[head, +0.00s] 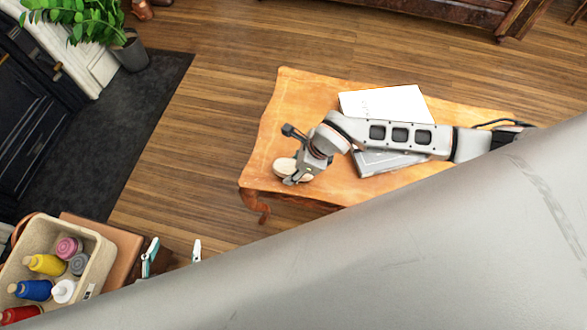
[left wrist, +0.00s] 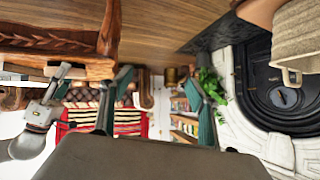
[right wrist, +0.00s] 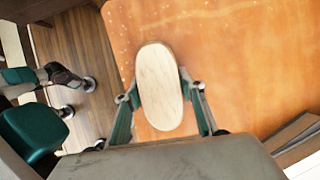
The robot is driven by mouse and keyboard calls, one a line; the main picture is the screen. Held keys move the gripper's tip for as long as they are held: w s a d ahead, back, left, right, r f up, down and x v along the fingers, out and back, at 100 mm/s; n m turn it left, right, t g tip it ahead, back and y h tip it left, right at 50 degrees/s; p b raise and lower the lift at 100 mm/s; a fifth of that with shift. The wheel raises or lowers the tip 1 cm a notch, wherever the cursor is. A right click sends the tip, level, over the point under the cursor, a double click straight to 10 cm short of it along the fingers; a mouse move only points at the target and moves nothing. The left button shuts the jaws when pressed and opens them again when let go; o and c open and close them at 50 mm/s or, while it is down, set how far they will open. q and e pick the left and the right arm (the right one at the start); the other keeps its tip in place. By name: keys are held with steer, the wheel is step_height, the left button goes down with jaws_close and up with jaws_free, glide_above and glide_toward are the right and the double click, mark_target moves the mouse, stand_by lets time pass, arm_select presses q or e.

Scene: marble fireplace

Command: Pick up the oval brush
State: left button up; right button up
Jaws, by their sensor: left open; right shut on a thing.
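The oval brush (right wrist: 159,82) shows its smooth pale wooden back in the right wrist view. In the head view its pale end (head: 284,167) shows at the left end of the orange wooden table (head: 300,100). My right gripper (head: 299,175) is shut on the brush, with one finger at each long side in the right wrist view (right wrist: 160,110). Whether the brush touches the tabletop I cannot tell. Its underside is hidden. My left gripper (head: 173,254) is open and empty, off the table's lower left; its parted fingers (left wrist: 160,90) show in the left wrist view.
A white book (head: 385,101) and a grey book or box (head: 368,165) lie on the table under my right arm. A beige bin (head: 100,252) of coloured bottles stands at lower left. A potted plant (head: 130,52) stands by the fireplace. My pale arm covers the lower right.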

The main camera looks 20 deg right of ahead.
arm_select(q)
steer(key=shift+f, duration=0.1)
arm_select(e)
steer(key=shift+s+f, duration=0.15)
steer(key=shift+f, duration=0.05)
steer(key=shift+r, duration=0.1)
steer(key=r, duration=0.1)
steer(key=r+p, duration=0.1)
steer(key=r, duration=0.3)
steer(key=shift+w+r, duration=0.2)
steer(key=shift+w, duration=0.1)
step_height(320, 180, up, 9)
steer(key=p, duration=0.3)
step_height(320, 180, up, 6)
steer(key=f, duration=0.1)
glide_above(288, 165)
steer(key=s+d, duration=0.1)
arm_select(q)
steer(key=shift+s+a+r+p, duration=0.1)
steer(key=shift+s+r+p, duration=0.3)
steer(key=shift+r, duration=0.3)
arm_select(e)
steer(key=shift+s+d+r, duration=0.1)
steer(key=shift+s+r, duration=0.05)
steer(key=shift+r, duration=0.4)
steer(key=shift+o, duration=1)
